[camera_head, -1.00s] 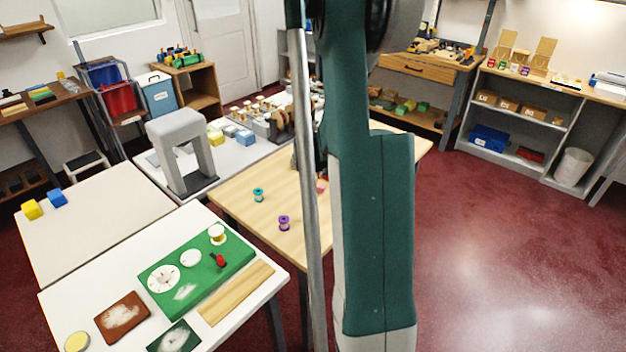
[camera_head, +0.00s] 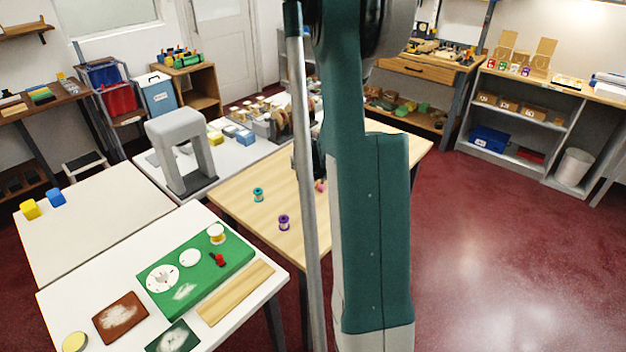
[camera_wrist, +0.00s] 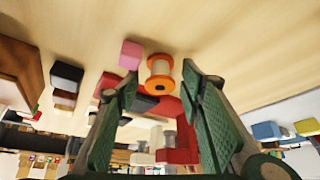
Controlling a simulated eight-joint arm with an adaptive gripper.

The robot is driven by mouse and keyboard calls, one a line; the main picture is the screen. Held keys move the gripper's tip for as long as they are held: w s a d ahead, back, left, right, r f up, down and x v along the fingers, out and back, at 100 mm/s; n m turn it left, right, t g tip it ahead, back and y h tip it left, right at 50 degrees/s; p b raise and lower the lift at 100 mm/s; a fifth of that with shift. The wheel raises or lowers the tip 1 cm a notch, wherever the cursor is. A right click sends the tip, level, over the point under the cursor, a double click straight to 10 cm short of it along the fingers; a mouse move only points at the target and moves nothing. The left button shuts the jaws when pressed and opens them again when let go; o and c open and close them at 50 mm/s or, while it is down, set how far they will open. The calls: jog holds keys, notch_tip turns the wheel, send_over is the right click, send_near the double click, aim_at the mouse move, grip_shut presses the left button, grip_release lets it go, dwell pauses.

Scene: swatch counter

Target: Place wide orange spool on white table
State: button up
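The wide orange spool (camera_wrist: 160,75) has orange flanges and a pale core in the wrist view. It is on the light wooden surface, beside a pink block. My gripper (camera_wrist: 159,84) is open, with one green finger on each side of the spool's place in the picture; I cannot tell how far the spool lies beyond the tips. In the head view my arm hides the gripper and most of that spot; a small orange-pink bit shows beside the pole. White-topped tables stand at left (camera_head: 90,220) and front left (camera_head: 60,290).
The wooden table (camera_head: 240,205) carries a teal spool (camera_head: 258,195) and a purple spool (camera_head: 284,222). The front white table holds a green board (camera_head: 205,280) and several flat pieces. The left one has yellow and blue blocks (camera_head: 56,197) and much bare top. A grey arch (camera_head: 180,150) stands behind.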

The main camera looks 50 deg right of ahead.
jog(key=shift+r, duration=0.15)
jog(key=p+v, duration=0.2)
jog(key=v, duration=1)
jog(key=shift+p, duration=0.3)
dwell(0.9)
jog(key=s+a+r+n+t+y, duration=0.1)
jog(key=a+r+n, duration=0.2)
jog(key=a+r, duration=0.8)
jog(key=s+a+r+n+t+y, duration=0.1)
jog(key=a+r+n, duration=0.15)
jog(key=a, duration=1.55)
jog(key=s+a+n+t+y, duration=0.1)
jog(key=s+a+n, duration=0.2)
jog(key=s+a, duration=0.4)
jog(key=s+a+r+n+t+y, duration=0.1)
jog(key=s+a, duration=0.7)
jog(key=a, duration=0.8)
jog(key=shift+s+n+y, duration=0.25)
jog(key=shift+n+y, duration=0.25)
jog(key=shift+n, duration=0.45)
